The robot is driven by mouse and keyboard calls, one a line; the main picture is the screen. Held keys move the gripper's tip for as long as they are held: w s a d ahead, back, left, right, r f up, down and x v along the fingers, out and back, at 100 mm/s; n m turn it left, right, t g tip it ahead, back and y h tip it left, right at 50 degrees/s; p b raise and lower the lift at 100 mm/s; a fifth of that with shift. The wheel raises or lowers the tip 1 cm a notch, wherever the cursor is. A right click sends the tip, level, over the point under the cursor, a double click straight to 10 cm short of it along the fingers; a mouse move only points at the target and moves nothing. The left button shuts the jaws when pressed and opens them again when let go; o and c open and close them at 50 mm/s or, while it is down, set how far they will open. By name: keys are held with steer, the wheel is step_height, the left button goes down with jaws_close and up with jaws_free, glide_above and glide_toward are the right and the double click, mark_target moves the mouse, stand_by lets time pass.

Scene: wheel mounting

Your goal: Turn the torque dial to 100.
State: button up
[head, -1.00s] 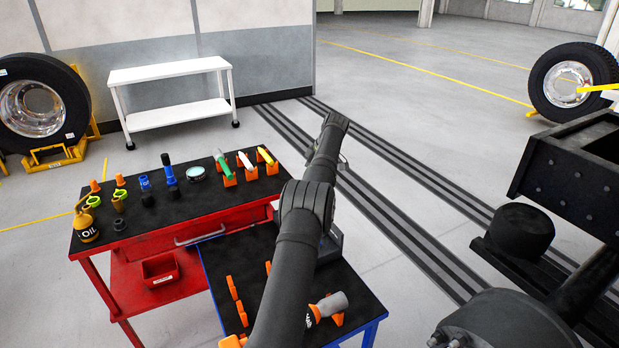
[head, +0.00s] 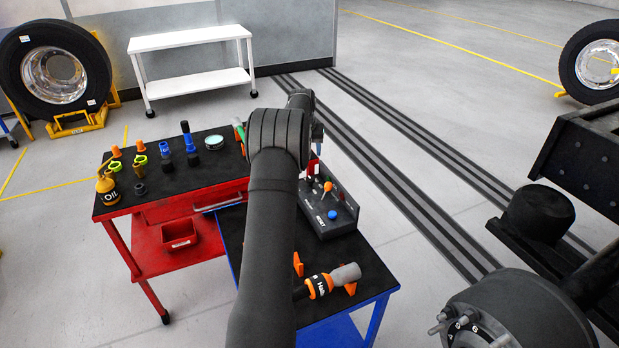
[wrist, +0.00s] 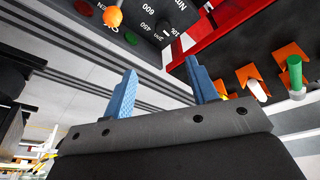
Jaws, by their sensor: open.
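The black control box (head: 338,222) stands on the blue-framed table, with an orange knob (head: 328,186) and a blue knob (head: 332,214) on its top face. In the wrist view the orange knob (wrist: 113,17) shows upside down, close to printed numbers such as 600 and the letters Nm. In the head view my gripper (head: 317,143) is partly hidden by my arm and sits above the far end of the box.
The red cart (head: 150,210) at left carries sockets, an oil can (head: 107,188) and other items. A wheel hub (head: 510,325) is at lower right.

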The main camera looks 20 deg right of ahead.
steer(key=a+m+h, duration=0.1)
steer(key=a+m, duration=0.1)
steer(key=m, duration=0.1)
glide_toward(310, 179)
steer(key=shift+m, duration=0.3)
steer(key=x, duration=0.8)
steer(key=shift+f, duration=0.25)
steer(key=shift+c, duration=0.4)
steer(key=c, duration=0.9)
steer(key=shift+o, duration=0.2)
steer(key=shift+n+t, duration=0.4)
steer(key=shift+n, duration=0.2)
